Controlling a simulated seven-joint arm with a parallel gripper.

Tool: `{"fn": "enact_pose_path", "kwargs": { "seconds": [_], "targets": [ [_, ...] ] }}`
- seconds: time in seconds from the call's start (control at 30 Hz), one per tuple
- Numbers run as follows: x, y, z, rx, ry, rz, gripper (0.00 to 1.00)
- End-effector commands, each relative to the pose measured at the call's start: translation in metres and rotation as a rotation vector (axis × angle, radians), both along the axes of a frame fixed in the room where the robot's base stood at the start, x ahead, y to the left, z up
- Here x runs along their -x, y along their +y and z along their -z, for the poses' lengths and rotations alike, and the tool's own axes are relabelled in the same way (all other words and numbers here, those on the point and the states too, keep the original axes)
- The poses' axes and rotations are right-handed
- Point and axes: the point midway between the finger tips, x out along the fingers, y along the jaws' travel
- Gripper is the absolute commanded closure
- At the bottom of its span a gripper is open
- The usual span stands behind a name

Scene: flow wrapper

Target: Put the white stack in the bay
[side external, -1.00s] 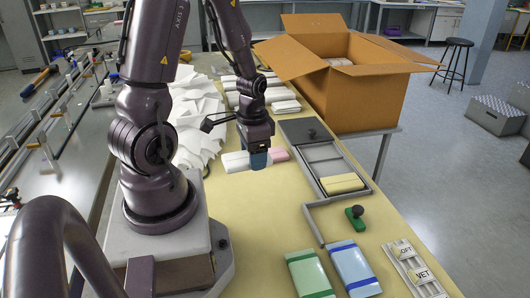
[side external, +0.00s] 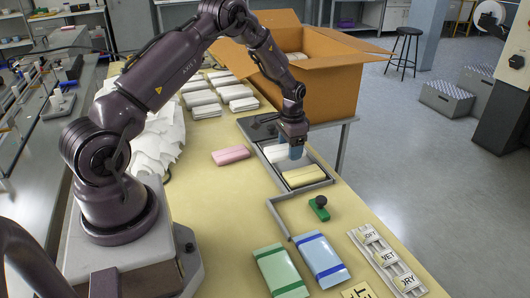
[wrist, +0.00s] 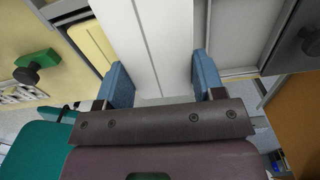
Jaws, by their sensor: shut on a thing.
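My gripper (side external: 291,150) has blue fingers shut on the white stack (side external: 273,154), at the grey tray (side external: 322,186). In the wrist view the white stack (wrist: 155,40) runs between the two fingers (wrist: 158,80). It is over or in the bay between the yellow stack (side external: 304,175) and the dark plate; I cannot tell if it touches the tray floor. The yellow stack lies in the tray's near bay and also shows at left in the wrist view (wrist: 88,45). My fingers hide part of the white stack.
A pink stack (side external: 230,154) lies on the table left of the tray. A dark plate with a knob (side external: 258,126) is at the tray's far end. A large cardboard box (side external: 325,85) stands behind. A green stamp (side external: 319,208) and green and blue packs (side external: 281,272) are nearer.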

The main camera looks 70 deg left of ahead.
Motion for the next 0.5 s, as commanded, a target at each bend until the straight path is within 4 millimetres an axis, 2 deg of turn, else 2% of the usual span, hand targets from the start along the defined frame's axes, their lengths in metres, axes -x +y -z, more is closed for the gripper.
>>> {"fn": "enact_pose_path", "kwargs": {
  "seconds": [0.03, 0.1, 0.23, 0.3, 0.5],
  "targets": [
    [-0.011, 0.003, -0.001, -0.001, -0.003, -0.002, 0.59],
    [-0.022, 0.008, -0.006, -0.002, -0.004, -0.008, 0.59],
    [-0.034, 0.015, -0.018, -0.002, -0.004, -0.021, 0.59],
    [-0.036, 0.016, -0.024, -0.001, -0.003, -0.030, 0.59],
    [-0.032, 0.014, -0.017, 0.000, -0.001, -0.037, 0.59]
  ]
}}
